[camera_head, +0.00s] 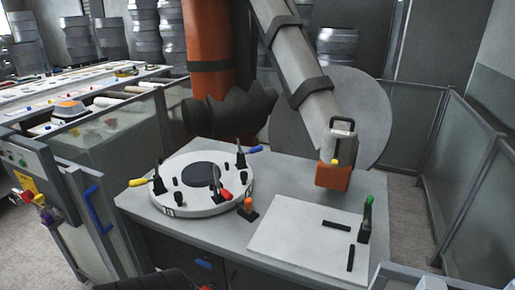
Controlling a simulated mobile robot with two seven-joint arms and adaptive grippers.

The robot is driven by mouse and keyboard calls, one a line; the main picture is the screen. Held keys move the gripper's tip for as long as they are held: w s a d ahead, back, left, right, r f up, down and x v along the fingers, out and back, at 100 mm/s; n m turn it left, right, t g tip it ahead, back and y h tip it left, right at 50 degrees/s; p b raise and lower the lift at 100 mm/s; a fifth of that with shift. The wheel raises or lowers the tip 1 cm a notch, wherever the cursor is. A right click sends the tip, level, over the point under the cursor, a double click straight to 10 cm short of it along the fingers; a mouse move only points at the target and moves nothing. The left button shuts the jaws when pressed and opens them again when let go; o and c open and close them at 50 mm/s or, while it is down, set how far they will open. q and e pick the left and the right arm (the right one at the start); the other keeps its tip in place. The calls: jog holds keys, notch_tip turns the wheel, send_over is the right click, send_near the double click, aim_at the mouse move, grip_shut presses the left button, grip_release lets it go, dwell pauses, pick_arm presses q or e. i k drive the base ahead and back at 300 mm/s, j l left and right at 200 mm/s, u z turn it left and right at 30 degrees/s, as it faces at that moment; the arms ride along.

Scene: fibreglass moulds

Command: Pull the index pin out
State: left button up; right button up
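A round white fixture plate (222,199) with a dark centre disc (200,176) lies on the grey table. Toggle clamps with yellow (138,182), blue (255,149) and red (225,194) handles stand on it, among several short black posts. An orange-topped black piece (248,209) stands beside the plate's right edge; it may be the index pin, but I cannot tell. A green-topped black piece (366,218) stands upright on the white board's right side. Neither of my grippers can be made out in the head view.
A large orange and grey arm (300,70) reaches over the table, its orange end (333,176) low behind the white board (295,236). Two black bars (337,226) lie on the board. Grey fence panels (475,170) stand at right; a cluttered bench (75,95) is at left.

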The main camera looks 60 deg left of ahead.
aim_at(249, 201)
jog(key=u, duration=1.9)
